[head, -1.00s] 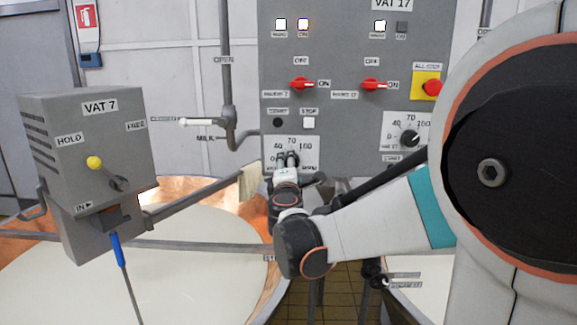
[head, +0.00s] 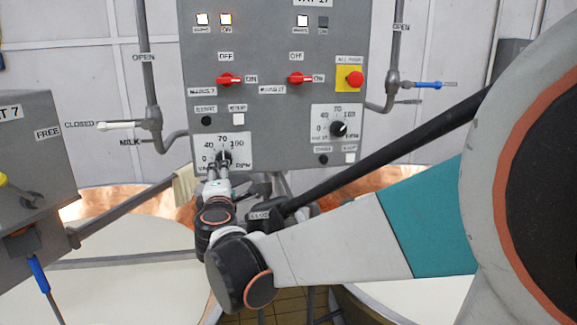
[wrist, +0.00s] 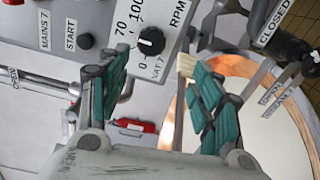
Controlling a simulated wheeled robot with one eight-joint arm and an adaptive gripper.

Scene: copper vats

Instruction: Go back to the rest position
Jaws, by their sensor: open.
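My gripper (head: 221,166) is at the lower left dial of the grey control panel (head: 270,130) in the head view, partly covering that dial. In the wrist view my gripper (wrist: 155,100) has its two teal-padded fingers spread wide with nothing between them. The black VAT 7 RPM knob (wrist: 151,41) shows beyond the gap between the fingers, apart from both. My arm reaches in from the right of the head view.
The grey VAT 7 box (head: 35,185) stands at the left edge. Two red switches and a red stop button (head: 355,78) are on the panel. Pipes with a white valve handle (head: 115,126) and a blue handle (head: 427,85) flank it. Copper-rimmed vats lie below.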

